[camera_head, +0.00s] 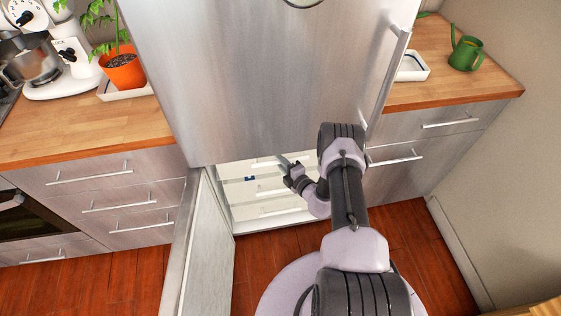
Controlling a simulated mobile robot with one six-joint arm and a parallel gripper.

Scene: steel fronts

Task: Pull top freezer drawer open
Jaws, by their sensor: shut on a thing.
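The top freezer drawer (235,170) is a white front high in the open lower compartment of the steel fridge, partly hidden by the upper door's bottom edge. Its pale handle (266,163) runs across it. My gripper (284,161) is at the right part of this handle and shut on it. The fingertips are small and dark here, so the exact hold is hard to see. I cannot tell whether the drawer stands out from its compartment. The freezer door (205,250) stands open to the left.
Lower white drawers (270,208) sit below, with a small blue item (250,178) near the upper ones. The closed upper fridge door (260,80) overhangs them. Wooden counters (80,128) with cabinets flank the fridge. The red wooden floor (255,260) is clear in front.

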